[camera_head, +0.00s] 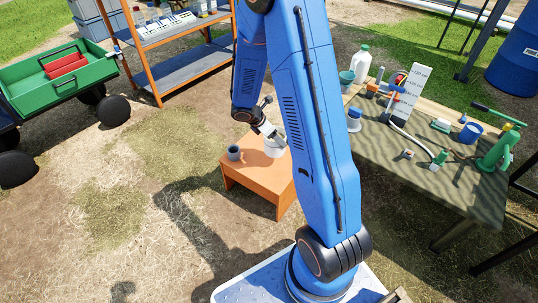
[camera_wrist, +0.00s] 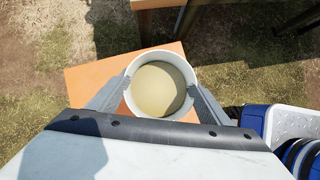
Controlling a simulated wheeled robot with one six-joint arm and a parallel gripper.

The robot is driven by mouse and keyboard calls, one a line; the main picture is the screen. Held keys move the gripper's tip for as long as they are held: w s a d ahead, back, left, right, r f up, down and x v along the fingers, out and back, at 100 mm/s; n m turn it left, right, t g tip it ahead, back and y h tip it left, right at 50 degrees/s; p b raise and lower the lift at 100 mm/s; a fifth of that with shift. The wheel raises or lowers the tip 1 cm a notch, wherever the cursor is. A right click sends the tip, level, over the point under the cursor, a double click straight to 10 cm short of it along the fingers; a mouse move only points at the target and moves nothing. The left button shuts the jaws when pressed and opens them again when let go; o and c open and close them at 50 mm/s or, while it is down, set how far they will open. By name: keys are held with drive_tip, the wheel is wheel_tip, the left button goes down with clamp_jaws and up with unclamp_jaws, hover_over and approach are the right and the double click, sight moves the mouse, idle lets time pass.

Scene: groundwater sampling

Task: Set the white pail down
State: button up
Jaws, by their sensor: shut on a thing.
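The white pail (camera_wrist: 128,76) is in the middle of the wrist view, seen from above, with murky yellowish liquid inside. My gripper (camera_wrist: 162,88) has a finger on each side of the pail and is shut on it. In the head view the pail (camera_head: 274,149) shows partly behind my blue arm, over the low orange table (camera_head: 236,170). My gripper (camera_head: 270,134) is at its top. The tabletop (camera_wrist: 85,78) also shows below the pail in the wrist view. I cannot tell whether the pail's base touches the tabletop.
A dark grey cup (camera_head: 233,153) stands on the orange table's left side. A cloth-covered workbench (camera_head: 455,185) with bottles, a hose and tools is at the right. An orange-framed shelf (camera_head: 185,62) and a green cart (camera_head: 60,85) are at the upper left. Open ground lies between.

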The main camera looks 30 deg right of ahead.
drive_tip(key=shift+f, duration=4.3)
drive_tip(key=shift+f, duration=0.15)
drive_tip(key=o, duration=2)
